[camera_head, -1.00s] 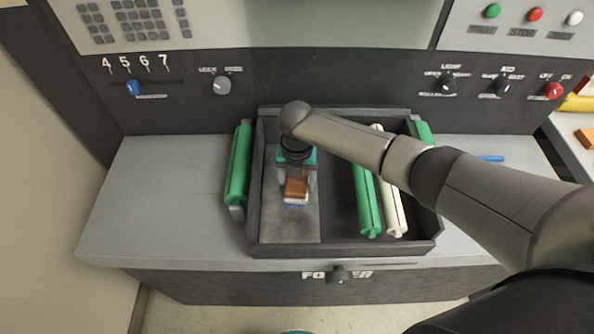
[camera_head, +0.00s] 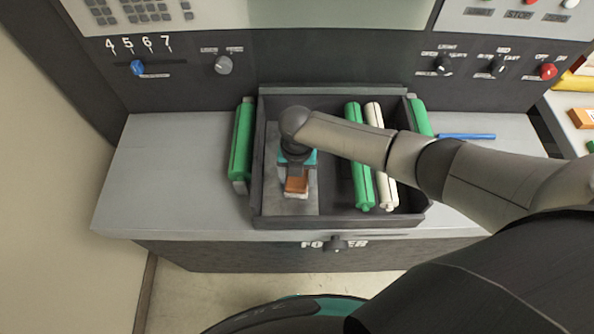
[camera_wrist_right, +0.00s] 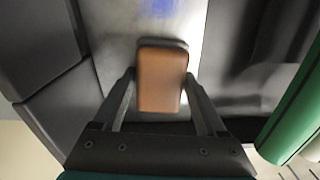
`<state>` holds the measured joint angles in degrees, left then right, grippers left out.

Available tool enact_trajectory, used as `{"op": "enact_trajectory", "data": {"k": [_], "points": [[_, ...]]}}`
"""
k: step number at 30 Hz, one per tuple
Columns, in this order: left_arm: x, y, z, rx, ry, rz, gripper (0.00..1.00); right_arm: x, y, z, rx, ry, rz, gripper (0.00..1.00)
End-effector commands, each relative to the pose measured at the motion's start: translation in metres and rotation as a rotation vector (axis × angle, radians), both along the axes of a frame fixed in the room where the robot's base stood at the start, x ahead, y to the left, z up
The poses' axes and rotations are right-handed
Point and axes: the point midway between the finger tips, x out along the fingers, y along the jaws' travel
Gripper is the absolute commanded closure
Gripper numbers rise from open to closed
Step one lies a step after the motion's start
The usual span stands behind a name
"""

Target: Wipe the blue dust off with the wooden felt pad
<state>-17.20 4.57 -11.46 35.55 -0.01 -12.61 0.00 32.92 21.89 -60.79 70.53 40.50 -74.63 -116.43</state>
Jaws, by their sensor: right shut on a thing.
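My right gripper (camera_head: 297,178) is shut on the pad, which also shows between the fingers in the right wrist view (camera_wrist_right: 162,80). Blue dust (camera_wrist_right: 160,6) shows as a faint smear on the plate beyond the pad in the right wrist view. In the head view I cannot make out the dust; the pad and arm cover part of the plate. Whether the pad touches the plate is unclear. My left gripper is not in view.
The dark tray (camera_head: 340,222) has raised walls. A green roller (camera_head: 359,180) and a white roller (camera_head: 384,175) lie in its right part. A blue rod (camera_head: 466,136) lies at right. The counter's left side is clear.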

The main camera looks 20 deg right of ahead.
Motion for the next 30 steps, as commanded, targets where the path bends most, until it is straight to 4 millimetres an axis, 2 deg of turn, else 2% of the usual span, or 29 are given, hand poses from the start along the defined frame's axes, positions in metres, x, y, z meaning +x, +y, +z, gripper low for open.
{"op": "enact_trajectory", "data": {"k": [5, 15, 21, 30], "points": [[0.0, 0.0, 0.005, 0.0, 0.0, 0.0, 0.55, -0.002, -0.001, 0.003, -0.002, 0.005, 0.0, 0.78], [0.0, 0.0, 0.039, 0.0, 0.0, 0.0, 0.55, 0.0, 0.0, 0.039, 0.0, 0.0, 0.0, 0.78], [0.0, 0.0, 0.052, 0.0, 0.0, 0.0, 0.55, 0.001, 0.0, 0.058, 0.0, -0.002, 0.001, 0.78], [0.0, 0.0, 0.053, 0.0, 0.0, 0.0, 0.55, 0.001, 0.0, 0.06, 0.0, -0.001, 0.0, 0.78]]}}
